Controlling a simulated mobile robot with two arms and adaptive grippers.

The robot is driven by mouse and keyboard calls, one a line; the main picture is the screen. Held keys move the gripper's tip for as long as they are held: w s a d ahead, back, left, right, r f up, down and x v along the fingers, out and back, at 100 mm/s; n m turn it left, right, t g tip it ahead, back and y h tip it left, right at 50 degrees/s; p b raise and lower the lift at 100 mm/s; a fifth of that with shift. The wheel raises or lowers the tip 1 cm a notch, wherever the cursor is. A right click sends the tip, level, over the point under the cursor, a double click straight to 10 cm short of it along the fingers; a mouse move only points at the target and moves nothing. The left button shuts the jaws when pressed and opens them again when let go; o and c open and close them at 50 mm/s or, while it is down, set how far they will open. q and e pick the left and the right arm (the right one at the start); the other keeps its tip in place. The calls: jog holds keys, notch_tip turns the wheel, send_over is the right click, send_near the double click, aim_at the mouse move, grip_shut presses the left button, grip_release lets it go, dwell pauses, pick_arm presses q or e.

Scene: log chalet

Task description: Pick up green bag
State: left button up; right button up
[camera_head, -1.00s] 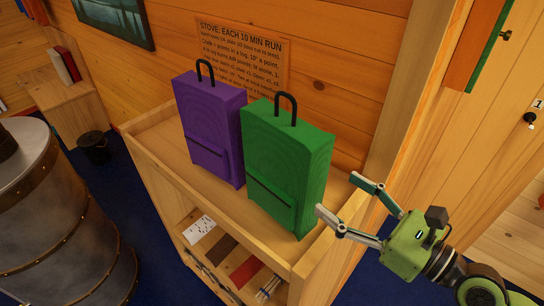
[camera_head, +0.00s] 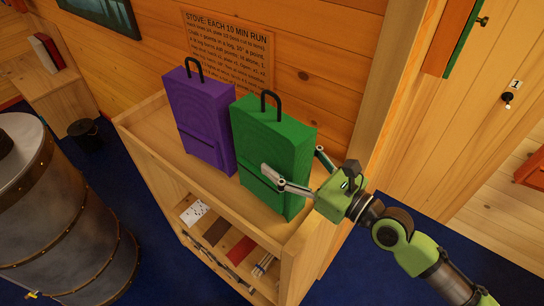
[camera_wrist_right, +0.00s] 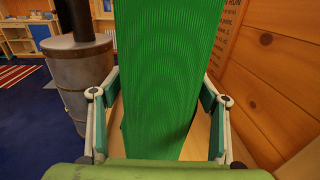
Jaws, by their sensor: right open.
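The green bag (camera_head: 270,145) stands upright on top of the wooden shelf unit, with a black loop handle on top. My right gripper (camera_head: 296,172) is open at the bag's right side, with one finger in front of the bag and the other behind it. In the right wrist view the green bag (camera_wrist_right: 168,75) fills the middle, between the two spread fingers of the gripper (camera_wrist_right: 158,115). My left gripper does not show.
A purple bag (camera_head: 200,118) stands close to the left of the green one. The shelf unit (camera_head: 140,140) has a raised rim and lower shelves with small items. A wooden wall (camera_head: 320,60) is close behind. A metal stove (camera_head: 60,220) stands at left.

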jog(key=x, duration=0.3)
jog(key=shift+w+a+r+p, duration=0.1)
jog(key=shift+w+a+p, duration=0.1)
jog(key=shift+p, duration=0.2)
jog(key=shift+s+d, duration=0.1)
jog(key=shift+c, duration=0.7)
grip_shut()
jog(key=shift+r, duration=0.2)
